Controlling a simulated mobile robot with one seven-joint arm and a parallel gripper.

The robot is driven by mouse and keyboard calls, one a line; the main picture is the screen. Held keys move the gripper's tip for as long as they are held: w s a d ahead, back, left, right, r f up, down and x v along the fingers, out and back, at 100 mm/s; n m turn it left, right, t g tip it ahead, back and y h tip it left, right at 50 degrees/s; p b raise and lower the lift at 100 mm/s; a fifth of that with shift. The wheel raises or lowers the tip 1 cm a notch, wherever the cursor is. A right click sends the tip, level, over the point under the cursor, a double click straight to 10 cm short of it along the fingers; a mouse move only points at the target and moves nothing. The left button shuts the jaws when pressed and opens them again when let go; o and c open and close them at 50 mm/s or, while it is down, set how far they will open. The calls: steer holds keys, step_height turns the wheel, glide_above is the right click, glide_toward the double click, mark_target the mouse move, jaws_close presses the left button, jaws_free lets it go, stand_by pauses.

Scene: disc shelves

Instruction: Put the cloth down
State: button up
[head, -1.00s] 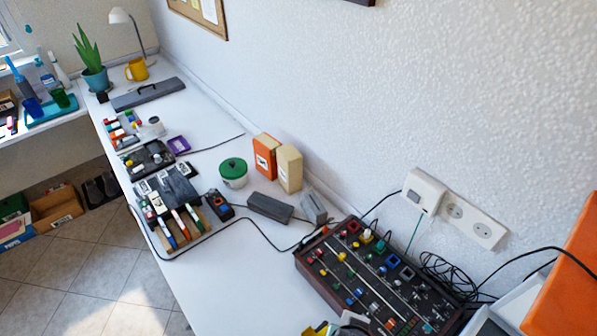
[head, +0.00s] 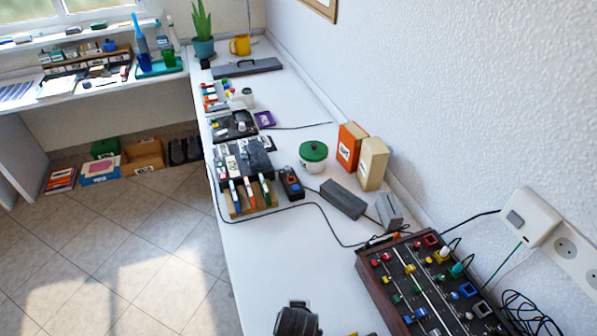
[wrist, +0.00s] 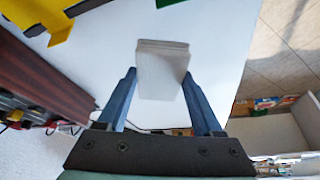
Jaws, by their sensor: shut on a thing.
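My gripper (wrist: 160,76) shows in the wrist view, its two blue fingers shut on a pale grey-white folded block, the cloth (wrist: 162,62). The cloth sits between the fingertips and sticks out past them. White worktop (wrist: 215,45) lies beyond it; I cannot tell whether the cloth touches that surface. In the head view only a dark part, probably of my arm, shows at the bottom edge; the fingers and cloth cannot be made out there.
A mixer-like panel with knobs (head: 430,285) fills the worktop's right side. A grey box (head: 343,199), cartons (head: 372,163), a green-lidded pot (head: 313,156) and a pen holder (head: 252,197) stand farther back. A black cable (head: 318,207) crosses the worktop. Its front-left part (head: 265,265) is clear.

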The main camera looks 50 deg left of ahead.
steer(key=shift+f, duration=2.05)
steer(key=shift+f+b, duration=0.15)
steer(key=shift+b, duration=0.15)
steer(key=o, duration=1.2)
steer(key=shift+r, duration=0.35)
steer(key=p+v, duration=0.2)
steer(key=v, duration=0.9)
steer(key=shift+s+d+r, duration=0.15)
steer(key=shift+r, duration=0.1)
